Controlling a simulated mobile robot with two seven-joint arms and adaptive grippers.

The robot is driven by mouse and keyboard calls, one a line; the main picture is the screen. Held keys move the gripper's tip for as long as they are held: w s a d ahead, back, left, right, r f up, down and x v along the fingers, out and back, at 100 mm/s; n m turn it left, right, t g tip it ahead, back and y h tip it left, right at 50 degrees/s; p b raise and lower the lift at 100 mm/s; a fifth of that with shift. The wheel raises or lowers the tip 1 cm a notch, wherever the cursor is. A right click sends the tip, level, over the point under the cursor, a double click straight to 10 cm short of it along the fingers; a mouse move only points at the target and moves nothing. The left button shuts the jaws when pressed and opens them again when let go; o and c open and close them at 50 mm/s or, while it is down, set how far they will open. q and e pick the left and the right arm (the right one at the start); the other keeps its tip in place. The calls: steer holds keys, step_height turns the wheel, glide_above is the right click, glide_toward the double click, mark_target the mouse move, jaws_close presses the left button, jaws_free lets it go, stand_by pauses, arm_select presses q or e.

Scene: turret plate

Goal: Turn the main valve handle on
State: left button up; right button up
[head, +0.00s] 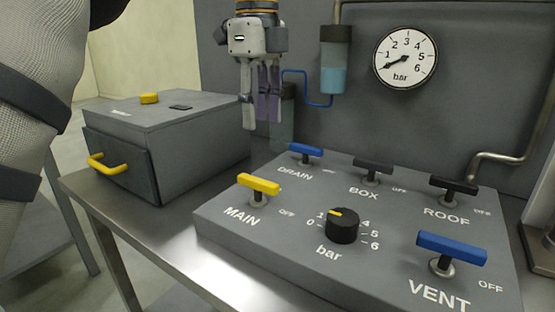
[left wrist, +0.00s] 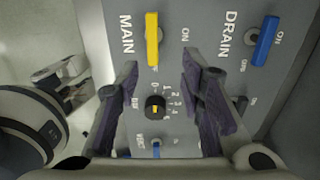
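The yellow MAIN valve handle (head: 258,184) stands at the left of the grey valve panel, its bar level and lined up with the OFF label. It also shows in the left wrist view (left wrist: 153,40), its lower end over the OFF mark and the ON label to its right. My left gripper (head: 262,125) points down, above and behind the panel's back left part, clear of the handle. In the left wrist view its fingers (left wrist: 158,62) are spread and empty, with panel showing between them.
Blue DRAIN (head: 305,149), black BOX (head: 373,167), black ROOF (head: 454,186) and blue VENT (head: 452,248) handles stand on the panel around a black bar knob (head: 342,226). A grey box (head: 178,140) stands left.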

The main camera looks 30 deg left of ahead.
mark_target(257, 180)
arm_select(q)
steer(key=f, duration=0.3)
steer(key=s+f, duration=0.1)
steer(key=f, duration=0.7)
steer(key=shift+s+f, duration=0.2)
steer(key=shift+s, duration=0.05)
jaws_close()
